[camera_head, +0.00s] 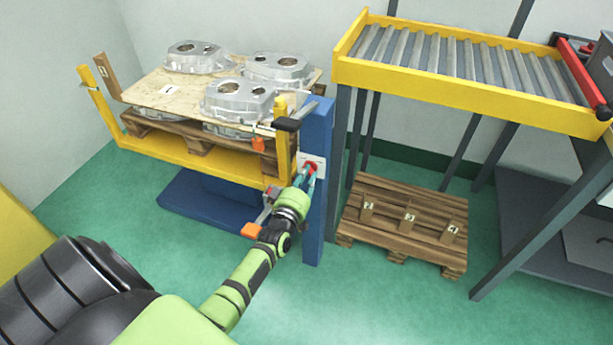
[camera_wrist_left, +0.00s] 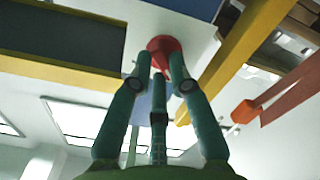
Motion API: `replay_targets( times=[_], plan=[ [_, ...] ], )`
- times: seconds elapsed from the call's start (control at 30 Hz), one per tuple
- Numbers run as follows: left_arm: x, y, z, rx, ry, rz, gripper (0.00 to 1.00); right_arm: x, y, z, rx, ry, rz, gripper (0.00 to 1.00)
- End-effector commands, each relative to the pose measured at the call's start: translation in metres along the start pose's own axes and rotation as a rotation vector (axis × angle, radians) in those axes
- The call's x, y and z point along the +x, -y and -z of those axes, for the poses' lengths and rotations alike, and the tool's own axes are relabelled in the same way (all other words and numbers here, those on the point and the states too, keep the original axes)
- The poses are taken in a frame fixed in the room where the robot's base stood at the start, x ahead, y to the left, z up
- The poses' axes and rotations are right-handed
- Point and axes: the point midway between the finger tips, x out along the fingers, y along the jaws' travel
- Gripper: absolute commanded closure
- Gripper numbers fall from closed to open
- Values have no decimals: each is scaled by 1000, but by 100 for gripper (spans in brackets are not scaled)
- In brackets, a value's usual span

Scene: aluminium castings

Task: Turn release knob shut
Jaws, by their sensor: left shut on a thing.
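The release knob (camera_head: 311,167) is a small red knob on a white plate (camera_head: 318,160) on the blue post (camera_head: 318,225). In the left wrist view the red knob (camera_wrist_left: 163,50) sits between the tips of my green fingers. My left gripper (camera_head: 306,177) reaches up to the post and is shut on the knob; its fingers hide part of it. Whether the knob is turned cannot be told. My right gripper is in neither view.
A yellow frame (camera_head: 220,164) beside the post carries pallets and a board with several castings (camera_head: 238,98). A yellow-railed roller conveyor (camera_head: 450,95) stands at right, with a wooden pallet (camera_head: 385,229) on the floor below. An orange part (camera_head: 251,230) is close to my left wrist.

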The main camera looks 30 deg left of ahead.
Motion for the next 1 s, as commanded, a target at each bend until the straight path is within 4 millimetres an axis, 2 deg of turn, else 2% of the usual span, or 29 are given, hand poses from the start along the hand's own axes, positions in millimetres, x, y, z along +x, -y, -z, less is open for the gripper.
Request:
replay_targets(
  times=[0.53, 0.57, 0.6, 0.63, 1.0],
  plan=[
    [0, 0, 0, -30, 1, 1, 100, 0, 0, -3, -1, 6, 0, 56],
    [0, 0, 0, -30, 1, 1, 76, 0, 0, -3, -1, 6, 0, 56],
    [0, 0, 0, -30, 1, 1, 60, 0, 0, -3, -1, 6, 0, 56],
    [0, 0, 0, -30, 1, 1, 56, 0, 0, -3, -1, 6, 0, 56],
    [-3, 0, 0, -26, 1, 1, 56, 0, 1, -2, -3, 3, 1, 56]
  ],
)
